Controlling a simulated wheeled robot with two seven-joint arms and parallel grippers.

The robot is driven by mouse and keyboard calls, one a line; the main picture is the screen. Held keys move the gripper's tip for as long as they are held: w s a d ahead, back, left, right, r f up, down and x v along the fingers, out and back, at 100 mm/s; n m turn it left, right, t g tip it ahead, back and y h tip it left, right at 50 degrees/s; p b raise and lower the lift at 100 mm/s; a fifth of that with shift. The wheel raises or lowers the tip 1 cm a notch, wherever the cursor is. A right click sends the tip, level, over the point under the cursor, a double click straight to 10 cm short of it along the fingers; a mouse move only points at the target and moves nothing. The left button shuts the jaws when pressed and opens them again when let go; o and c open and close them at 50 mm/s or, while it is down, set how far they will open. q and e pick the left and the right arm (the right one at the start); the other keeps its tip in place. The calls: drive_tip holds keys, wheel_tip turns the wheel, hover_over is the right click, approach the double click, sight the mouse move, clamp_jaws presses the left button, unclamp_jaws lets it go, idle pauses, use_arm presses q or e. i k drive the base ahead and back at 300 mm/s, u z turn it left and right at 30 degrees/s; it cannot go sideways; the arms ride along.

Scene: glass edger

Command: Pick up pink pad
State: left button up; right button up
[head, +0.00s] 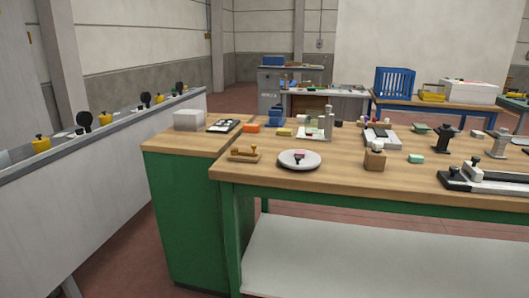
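A small pink pad (300,153) appears to lie on a white round disc (312,162) near the front edge of the wooden workbench (335,185). A small dark piece is at the pad's near side; I cannot tell whether the two are joined. Neither of my grippers is in view.
A wooden-handled tool (244,155) lies left of the disc, and a wooden block (375,160) with a pale top stands to its right. An orange block (251,128), a yellow block (284,132) and a green block (416,159) are nearby. A grey-topped machine (110,155) runs along the left.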

sight(302, 153)
drive_tip(key=u, duration=0.75)
drive_tip(key=i, duration=0.75)
drive_tip(key=u, duration=0.35)
